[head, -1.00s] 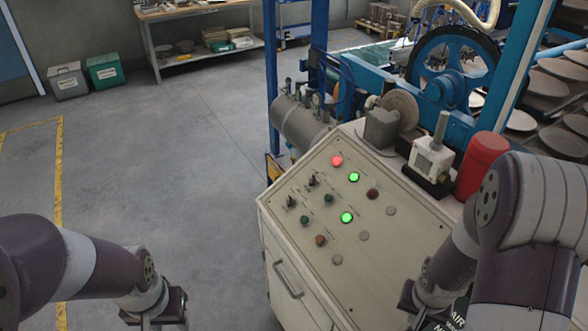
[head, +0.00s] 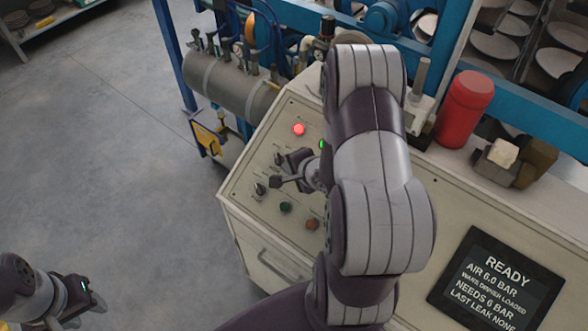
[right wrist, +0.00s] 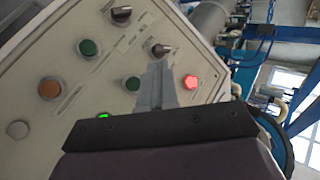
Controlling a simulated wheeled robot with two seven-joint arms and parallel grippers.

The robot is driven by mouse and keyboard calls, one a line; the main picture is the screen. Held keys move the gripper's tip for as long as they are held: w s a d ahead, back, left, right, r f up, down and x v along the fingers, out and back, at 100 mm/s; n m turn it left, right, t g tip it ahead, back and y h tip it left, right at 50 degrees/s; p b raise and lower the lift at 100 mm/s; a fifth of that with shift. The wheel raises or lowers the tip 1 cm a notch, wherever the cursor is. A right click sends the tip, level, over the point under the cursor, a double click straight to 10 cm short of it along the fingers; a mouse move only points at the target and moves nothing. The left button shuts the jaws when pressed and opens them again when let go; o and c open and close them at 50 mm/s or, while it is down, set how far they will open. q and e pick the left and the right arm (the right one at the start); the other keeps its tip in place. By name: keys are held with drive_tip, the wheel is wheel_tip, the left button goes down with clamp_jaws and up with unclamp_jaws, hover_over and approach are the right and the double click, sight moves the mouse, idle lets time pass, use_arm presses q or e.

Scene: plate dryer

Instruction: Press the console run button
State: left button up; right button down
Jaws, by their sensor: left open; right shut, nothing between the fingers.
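The console (head: 240,215) has a sloped panel of lamps, switches and buttons, with labels too small to read, so I cannot tell which is the run button. A lit red lamp (head: 299,130) and two black selector switches (head: 259,188) show, with a green button (head: 286,207) and an orange button (head: 312,224). My right gripper (head: 273,182) is shut and empty over the panel. In the right wrist view its fingertips (right wrist: 156,64) appear close to a selector switch (right wrist: 160,48); contact is unclear. A dark green button (right wrist: 133,83) is beside the fingers. My left gripper (head: 92,293) is open, away from the console.
A dark display (head: 496,283) reads READY, AIR 6.0 BAR, NEEDS 6 BAR, LAST LEAK NONE. A red cylinder (head: 465,108) stands on the console top. A grey tank (head: 225,85) is behind the panel. My right arm covers the panel's right part. The floor at left is clear.

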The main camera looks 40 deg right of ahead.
drive_tip(key=d+f+b, duration=0.1)
drive_tip(key=f+b, duration=0.1)
drive_tip(key=d+f+b, duration=0.1)
drive_tip(key=f+b, duration=0.1)
drive_tip(key=f, duration=0.1)
drive_tip(key=w+d+f+b, duration=0.1)
drive_tip(key=d+f+b, duration=0.1)
drive_tip(key=b, duration=0.1)
drive_tip(key=shift+w+f, duration=0.1)
drive_tip(key=shift+f, duration=0.1)
use_arm(q)
wheel_tip(320, 180, down, 7)
use_arm(e)
drive_tip(key=shift+d+f, duration=0.1)
drive_tip(key=shift+d, duration=0.1)
idle(1.6)
drive_tip(key=shift+d+f, duration=0.2)
drive_tip(key=shift+f, duration=0.2)
use_arm(q)
drive_tip(key=shift+r, duration=0.1)
